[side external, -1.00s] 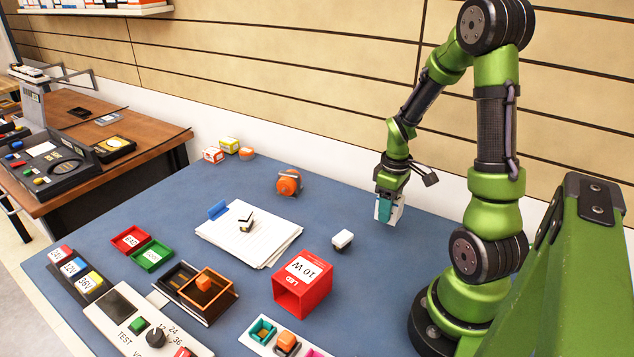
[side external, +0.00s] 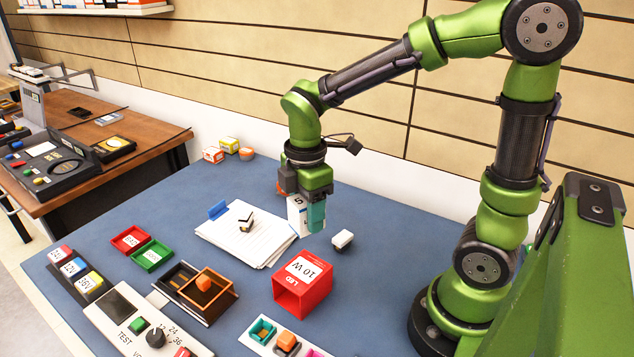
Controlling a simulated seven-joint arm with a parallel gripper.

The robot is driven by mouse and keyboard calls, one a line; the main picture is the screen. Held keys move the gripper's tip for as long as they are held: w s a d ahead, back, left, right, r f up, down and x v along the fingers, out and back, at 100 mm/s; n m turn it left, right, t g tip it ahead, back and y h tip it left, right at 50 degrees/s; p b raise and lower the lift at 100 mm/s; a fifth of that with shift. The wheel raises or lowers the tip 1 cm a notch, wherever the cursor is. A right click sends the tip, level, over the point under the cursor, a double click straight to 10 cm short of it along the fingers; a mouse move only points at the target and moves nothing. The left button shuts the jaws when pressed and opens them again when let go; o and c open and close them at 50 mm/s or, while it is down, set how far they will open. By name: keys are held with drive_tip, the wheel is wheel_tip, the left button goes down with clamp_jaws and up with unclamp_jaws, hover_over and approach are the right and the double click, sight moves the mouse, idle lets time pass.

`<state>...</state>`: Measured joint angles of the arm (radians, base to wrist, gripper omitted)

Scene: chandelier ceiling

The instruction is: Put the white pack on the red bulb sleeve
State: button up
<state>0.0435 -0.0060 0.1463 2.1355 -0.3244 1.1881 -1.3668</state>
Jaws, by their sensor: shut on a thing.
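My gripper (side external: 308,214) points down over the blue table, shut on a white pack (side external: 297,216) with dark printing. The teal fingers cover part of the pack. The red bulb sleeve (side external: 303,283) is a red box with a white label reading "10 W" and "LED". It lies on the table nearer the camera, with an open end facing front left. The gripper and pack are behind the sleeve and apart from it. I cannot tell exactly how high the pack is above the table.
A paper stack (side external: 250,243) with a stamp-like object lies left. An orange and black tray (side external: 208,292) and a test panel (side external: 140,325) stand front left.

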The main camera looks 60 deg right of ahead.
sight(302, 271)
drive_tip(key=a+n, duration=0.1)
drive_tip(key=s+a+f+n, duration=0.1)
drive_tip(key=a+n, duration=0.1)
drive_tip(key=a+f+n, duration=0.1)
drive_tip(key=n, duration=0.1)
drive_tip(key=shift+s+a, duration=0.2)
drive_tip(key=shift+s, duration=0.2)
drive_tip(key=shift+f, duration=2.45)
drive_tip(key=shift+f, duration=0.1)
drive_tip(key=o, duration=1)
drive_tip(key=shift+o, duration=0.2)
